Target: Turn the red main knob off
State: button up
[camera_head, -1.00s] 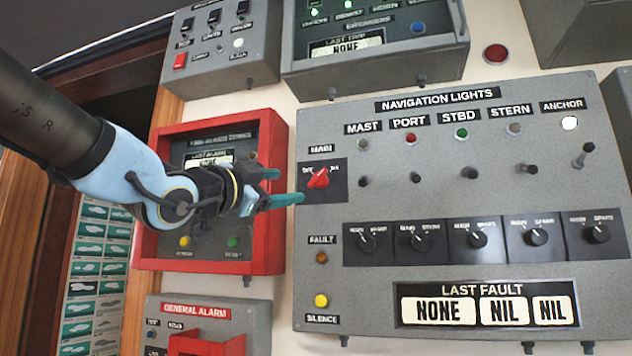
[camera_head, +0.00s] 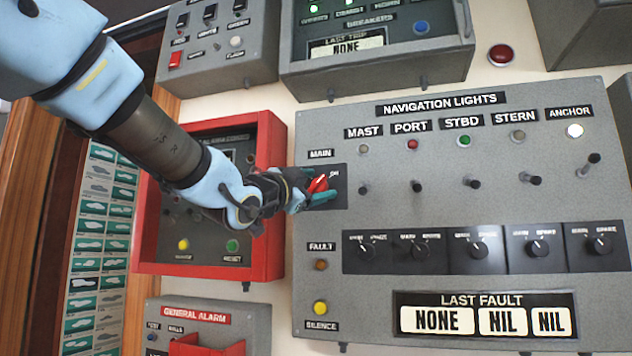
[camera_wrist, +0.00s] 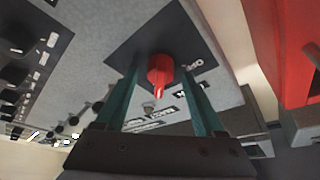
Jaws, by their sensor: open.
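The red main knob (camera_head: 318,185) sits on a black plate below the MAIN label on the grey navigation lights panel (camera_head: 450,290). My gripper (camera_head: 318,187) is at the knob, with its teal fingers on either side of it. The fingers hide part of the knob and of its plate lettering. In the wrist view the red knob (camera_wrist: 160,73) shows between the two open fingers of my gripper (camera_wrist: 163,85), with a gap visible on both sides. Its pale pointer mark faces the bottom of that view.
A red-framed alarm box (camera_head: 270,200) stands out from the wall just left, behind my arm. Toggle switches (camera_head: 416,187) and a row of black rotary knobs (camera_head: 418,248) lie right of the knob. A yellow silence button (camera_head: 320,307) is below.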

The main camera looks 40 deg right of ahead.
jog(key=shift+c, duration=0.2)
grip_shut()
dwell(0.3)
